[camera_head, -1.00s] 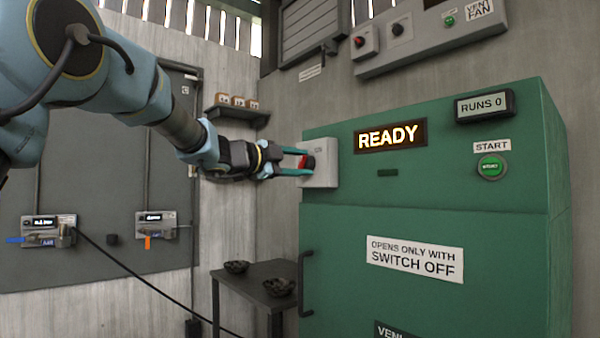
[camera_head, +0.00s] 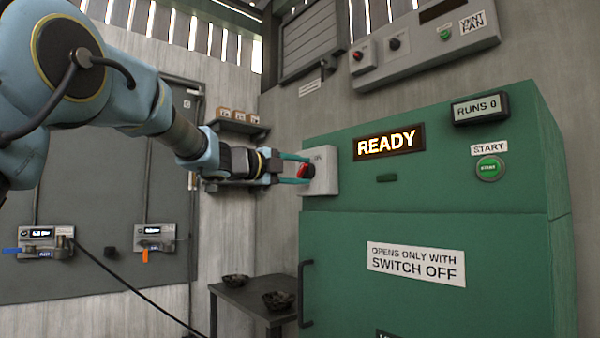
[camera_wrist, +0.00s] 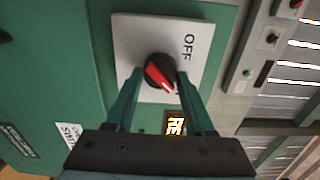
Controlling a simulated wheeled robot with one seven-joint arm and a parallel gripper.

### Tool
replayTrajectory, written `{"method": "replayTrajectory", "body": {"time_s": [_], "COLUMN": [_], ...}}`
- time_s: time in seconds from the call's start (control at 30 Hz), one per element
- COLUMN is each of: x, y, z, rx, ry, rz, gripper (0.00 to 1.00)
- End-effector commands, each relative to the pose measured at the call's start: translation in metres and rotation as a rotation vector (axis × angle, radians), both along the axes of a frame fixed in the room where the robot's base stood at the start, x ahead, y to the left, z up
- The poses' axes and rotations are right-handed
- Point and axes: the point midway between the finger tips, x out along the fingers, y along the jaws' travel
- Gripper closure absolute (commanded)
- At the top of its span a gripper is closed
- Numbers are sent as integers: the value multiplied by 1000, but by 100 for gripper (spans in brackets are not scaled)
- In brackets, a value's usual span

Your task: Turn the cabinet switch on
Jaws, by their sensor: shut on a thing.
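The cabinet switch is a black round knob with a red bar (camera_head: 304,171) on a light grey plate (camera_head: 326,172) at the upper left of the green cabinet (camera_head: 470,225). My gripper (camera_head: 307,169) has its two teal fingers around the knob, shut on it. In the wrist view the knob (camera_wrist: 158,70) sits between the fingertips. The bar's white mark points to the lower right there, away from the word OFF (camera_wrist: 188,47). A second label is mostly hidden behind a finger. The cabinet's lit sign (camera_head: 389,141) reads READY.
A green START button (camera_head: 489,168) and a RUNS 0 display (camera_head: 483,107) are on the cabinet. The cabinet door has a dark handle (camera_head: 305,293). A small dark table (camera_head: 243,296) with bowls stands left of it. A vent fan panel (camera_head: 430,43) hangs above.

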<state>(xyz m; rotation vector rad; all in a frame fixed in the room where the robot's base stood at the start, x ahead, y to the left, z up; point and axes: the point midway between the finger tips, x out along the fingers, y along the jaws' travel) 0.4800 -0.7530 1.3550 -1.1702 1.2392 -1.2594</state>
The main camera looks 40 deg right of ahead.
Motion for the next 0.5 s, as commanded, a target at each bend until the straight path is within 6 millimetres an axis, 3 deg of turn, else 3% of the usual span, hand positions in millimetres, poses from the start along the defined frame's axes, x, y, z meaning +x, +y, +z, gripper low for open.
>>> {"method": "replayTrajectory", "body": {"time_s": [0.13, 0.17, 0.4, 0.5], "x": [-1, -1, 0, 0], "y": [0, 0, 0, 0], "z": [-1, -1, -1, 0], "rx": [1, 1, 1, 1], "ry": [-1, 0, 0, 1], "rz": [-1, -1, -1, 0], "gripper": [100, 45, 18, 17]}}
